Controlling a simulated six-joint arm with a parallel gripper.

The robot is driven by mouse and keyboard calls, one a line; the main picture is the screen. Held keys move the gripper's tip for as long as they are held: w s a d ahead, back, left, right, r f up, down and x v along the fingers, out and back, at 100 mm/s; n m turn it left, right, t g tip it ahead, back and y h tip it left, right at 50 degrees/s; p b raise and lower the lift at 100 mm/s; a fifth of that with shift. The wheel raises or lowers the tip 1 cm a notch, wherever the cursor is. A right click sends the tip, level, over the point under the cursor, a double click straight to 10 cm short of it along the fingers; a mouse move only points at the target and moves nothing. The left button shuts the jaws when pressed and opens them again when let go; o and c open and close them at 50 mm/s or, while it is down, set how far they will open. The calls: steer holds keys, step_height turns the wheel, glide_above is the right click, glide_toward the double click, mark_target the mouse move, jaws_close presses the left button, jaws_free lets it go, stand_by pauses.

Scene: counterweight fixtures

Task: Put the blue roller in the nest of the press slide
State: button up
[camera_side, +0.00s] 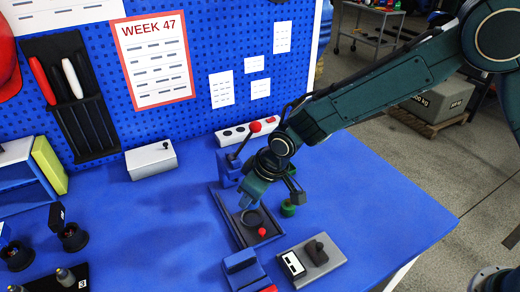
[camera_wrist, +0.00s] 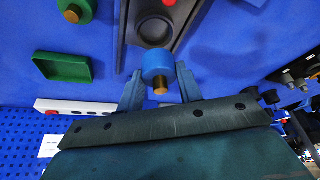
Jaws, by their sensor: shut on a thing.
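The blue roller (camera_wrist: 158,63) has a brass-coloured pin at its near end. My gripper (camera_wrist: 159,78) is shut on it, with one finger on each side. In the side view my gripper (camera_side: 250,197) is just above the dark press slide (camera_side: 226,212), and the roller is hard to make out there. The slide's round nest (camera_side: 251,218) has a raised ring and a red knob (camera_side: 262,232) in front of it. In the wrist view the nest (camera_wrist: 153,29) looks empty and lies just beyond the roller. The roller appears apart from the nest.
A lever with a red ball (camera_side: 255,127) stands behind the slide. A green part (camera_side: 288,209) sits to its right. A grey plate with a black knob (camera_side: 318,252) and a blue block (camera_side: 242,268) lie in front. The right of the table is clear.

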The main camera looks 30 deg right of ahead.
mark_target(252, 206)
steer(key=shift+f, duration=2.15)
steer(key=shift+f, duration=0.6)
steer(key=o, duration=1)
steer(key=shift+r, duration=0.15)
steer(key=shift+r, duration=0.55)
steer(key=shift+v, duration=5.95)
steer(key=shift+d, duration=0.15)
